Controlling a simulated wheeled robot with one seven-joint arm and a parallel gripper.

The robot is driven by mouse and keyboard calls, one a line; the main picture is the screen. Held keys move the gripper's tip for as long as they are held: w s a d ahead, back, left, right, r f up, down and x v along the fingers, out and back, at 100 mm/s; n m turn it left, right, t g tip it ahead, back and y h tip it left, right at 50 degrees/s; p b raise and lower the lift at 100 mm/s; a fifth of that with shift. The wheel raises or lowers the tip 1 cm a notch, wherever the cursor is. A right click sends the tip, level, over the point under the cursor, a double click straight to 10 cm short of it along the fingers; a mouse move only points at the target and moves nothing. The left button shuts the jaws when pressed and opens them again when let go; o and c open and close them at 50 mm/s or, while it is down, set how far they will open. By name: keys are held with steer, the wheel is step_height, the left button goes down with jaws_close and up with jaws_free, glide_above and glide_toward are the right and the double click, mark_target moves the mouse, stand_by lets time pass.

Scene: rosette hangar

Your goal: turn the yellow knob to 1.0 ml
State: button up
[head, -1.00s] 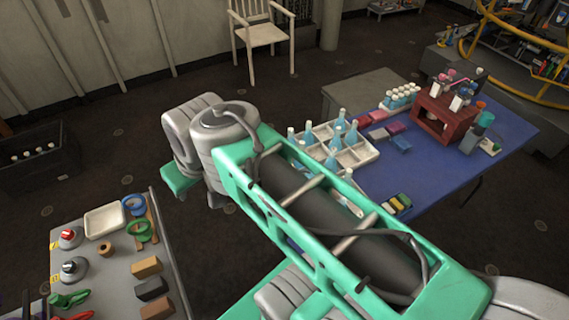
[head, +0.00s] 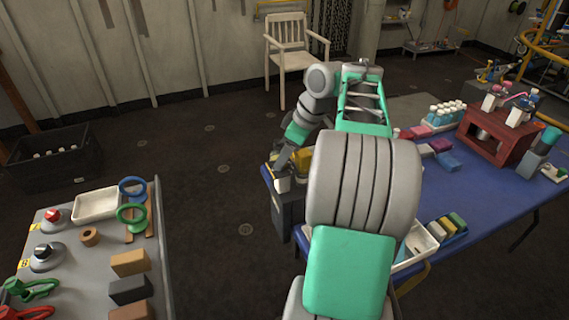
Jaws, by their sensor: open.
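A yellow part (head: 303,158), which may be the yellow knob, shows at the left end of the blue table, just right of my gripper. It is small and partly hidden by my arm; I cannot read any scale or setting. A grey block with a white part (head: 282,184) stands below it at the table's edge. My gripper (head: 278,168) points down over this spot, open, its fingertips small and hard to make out. I cannot tell whether it touches anything.
The blue table (head: 480,200) holds a red rack (head: 492,135), white-capped bottles (head: 447,113), coloured blocks and a white tray (head: 416,243), partly behind my arm. A grey bench (head: 75,270) with knobs and rings stands left. Dark floor lies between. A white chair (head: 287,45) stands behind.

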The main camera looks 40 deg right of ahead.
steer(key=shift+w+a+f, duration=0.1)
steer(key=shift+w+f, duration=0.05)
steer(key=shift+f, duration=0.3)
jaws_close()
stand_by(0.3)
